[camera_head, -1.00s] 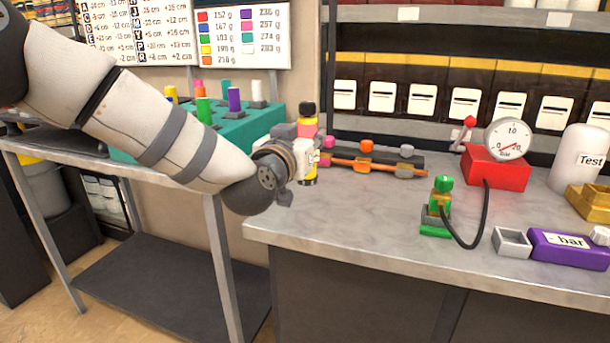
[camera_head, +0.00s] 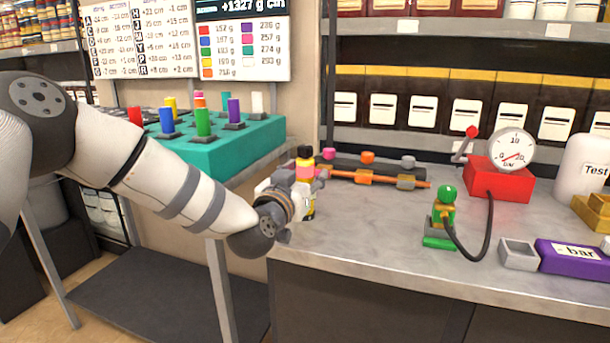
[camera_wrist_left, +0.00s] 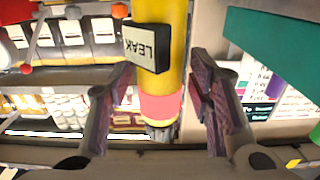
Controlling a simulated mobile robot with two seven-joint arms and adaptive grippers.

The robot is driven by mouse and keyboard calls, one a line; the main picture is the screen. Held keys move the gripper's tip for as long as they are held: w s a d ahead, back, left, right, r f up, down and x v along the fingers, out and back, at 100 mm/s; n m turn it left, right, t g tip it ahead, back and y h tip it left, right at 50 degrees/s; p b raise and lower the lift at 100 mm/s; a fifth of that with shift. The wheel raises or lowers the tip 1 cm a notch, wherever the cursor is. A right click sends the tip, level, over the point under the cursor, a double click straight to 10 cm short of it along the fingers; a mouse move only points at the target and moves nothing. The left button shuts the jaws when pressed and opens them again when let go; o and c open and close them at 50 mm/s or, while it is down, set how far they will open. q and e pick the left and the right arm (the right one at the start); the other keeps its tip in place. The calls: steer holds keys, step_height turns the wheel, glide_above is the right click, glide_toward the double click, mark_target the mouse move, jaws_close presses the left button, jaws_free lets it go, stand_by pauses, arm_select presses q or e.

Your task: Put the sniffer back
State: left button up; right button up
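The yellow device with a black box marked LEAK (camera_wrist_left: 148,47), which I take for the sniffer, lies between my left fingers (camera_wrist_left: 165,95) in the left wrist view. It has a pink band and a grey end. The fingers stand apart on either side, with a gap visible beside it. In the head view, the sniffer (camera_head: 304,160) looks upright at the worktop's back left, with a black top. My left gripper (camera_head: 290,195) is around its middle and hides part of it. I cannot tell exactly what its base rests on. My right gripper is not in view.
A dark rail with an orange bar (camera_head: 365,178) lies just right of the sniffer. A green fitting (camera_head: 440,243) is joined by a black hose to a red gauge box (camera_head: 500,180). A teal block with coloured cylinders (camera_head: 225,155) stands left. The worktop's front middle (camera_head: 360,245) is clear.

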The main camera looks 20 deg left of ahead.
arm_select(q)
steer(key=shift+r, duration=0.15)
steer(key=shift+s+r, duration=0.15)
steer(key=shift+s, duration=0.2)
steer(key=s+p, duration=0.1)
steer(key=s, duration=0.9)
steer(key=shift+s+a, duration=0.15)
steer(key=shift+s, duration=0.55)
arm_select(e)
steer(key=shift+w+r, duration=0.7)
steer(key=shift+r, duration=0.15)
arm_select(q)
steer(key=shift+f, duration=0.2)
